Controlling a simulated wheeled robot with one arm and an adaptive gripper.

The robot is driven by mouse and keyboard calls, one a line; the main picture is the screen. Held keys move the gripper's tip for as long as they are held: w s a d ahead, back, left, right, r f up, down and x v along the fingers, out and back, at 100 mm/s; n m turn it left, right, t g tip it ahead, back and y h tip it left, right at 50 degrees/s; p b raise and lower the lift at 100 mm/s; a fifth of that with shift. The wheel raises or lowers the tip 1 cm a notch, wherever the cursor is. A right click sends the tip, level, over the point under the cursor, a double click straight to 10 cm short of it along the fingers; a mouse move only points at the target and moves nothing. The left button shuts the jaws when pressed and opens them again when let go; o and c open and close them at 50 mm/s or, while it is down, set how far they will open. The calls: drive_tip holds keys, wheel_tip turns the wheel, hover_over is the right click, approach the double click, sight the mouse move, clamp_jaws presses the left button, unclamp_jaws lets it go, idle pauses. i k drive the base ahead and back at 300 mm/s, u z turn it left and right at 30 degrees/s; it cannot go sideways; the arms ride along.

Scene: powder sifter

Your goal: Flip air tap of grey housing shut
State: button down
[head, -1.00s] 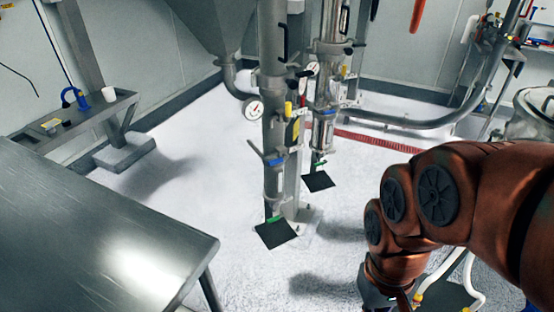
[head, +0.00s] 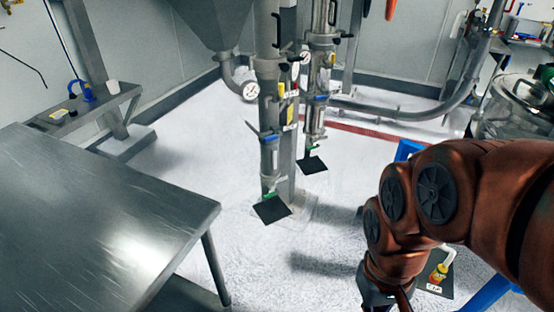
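Two upright grey metal housings stand on the white floor, the nearer one (head: 269,110) left of the farther one (head: 318,75). The nearer one carries a round gauge (head: 250,92), a yellow part (head: 281,89) and a blue-handled lever (head: 270,138). The farther one has similar small fittings. I cannot tell which small part is the air tap, or whether it is open or shut. My arm comes in from the right and bends down. My gripper (head: 378,298) is cut off at the bottom edge, well apart from the housings, with its fingers hidden.
A steel table (head: 100,220) fills the lower left. A wall shelf (head: 85,108) holds small items. A blue frame (head: 407,150) stands partly behind my arm. A dark plate (head: 435,283) with a yellow fitting lies below it. White floor is free between table and arm.

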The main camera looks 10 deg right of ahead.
sight(271, 138)
drive_tip(key=z, duration=0.05)
drive_tip(key=k, duration=0.1)
drive_tip(key=u, duration=0.6)
drive_tip(key=i, duration=0.45)
drive_tip(key=u, duration=0.9)
